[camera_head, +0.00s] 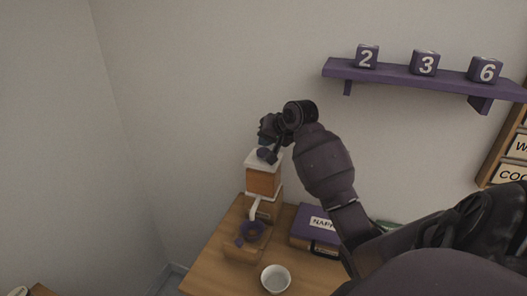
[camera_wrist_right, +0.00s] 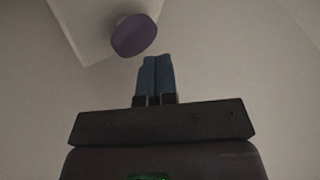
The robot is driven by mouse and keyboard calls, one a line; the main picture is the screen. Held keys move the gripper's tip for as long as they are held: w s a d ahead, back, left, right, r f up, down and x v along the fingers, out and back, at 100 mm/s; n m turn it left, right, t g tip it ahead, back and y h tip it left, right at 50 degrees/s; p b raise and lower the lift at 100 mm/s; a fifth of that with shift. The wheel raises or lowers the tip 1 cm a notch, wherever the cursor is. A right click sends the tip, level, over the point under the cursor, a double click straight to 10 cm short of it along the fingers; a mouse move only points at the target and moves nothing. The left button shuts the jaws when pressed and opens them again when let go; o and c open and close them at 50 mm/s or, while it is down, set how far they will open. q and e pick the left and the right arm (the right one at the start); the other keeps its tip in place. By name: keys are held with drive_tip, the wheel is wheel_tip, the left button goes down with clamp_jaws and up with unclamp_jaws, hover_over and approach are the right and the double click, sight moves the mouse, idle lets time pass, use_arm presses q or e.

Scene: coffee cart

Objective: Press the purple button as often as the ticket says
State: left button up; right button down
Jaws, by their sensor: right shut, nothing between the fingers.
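The purple button (camera_wrist_right: 134,36) sits on a white surface (camera_wrist_right: 88,22) in the right wrist view. My right gripper (camera_wrist_right: 156,60) is shut and empty, its blue fingertips beside the button in that picture, with a gap between them. In the head view my right gripper (camera_head: 267,155) is over the white top of an orange dispenser (camera_head: 263,181). The button cannot be made out there, with the gripper in front of the top. I cannot make out a ticket in either view. My left gripper is not in view.
A purple wall shelf (camera_head: 395,76) holds cubes numbered 2 (camera_head: 367,57), 3 (camera_head: 425,63) and 6 (camera_head: 485,70).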

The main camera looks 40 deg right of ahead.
sight(265, 150)
drive_tip(key=shift+r, duration=0.2)
drive_tip(key=shift+r, duration=2.45)
idle(0.9)
wheel_tip(265, 150, up, 4)
drive_tip(key=shift+f, duration=0.1)
idle(0.3)
drive_tip(key=shift+f, duration=4.45)
drive_tip(key=shift+f, duration=0.4)
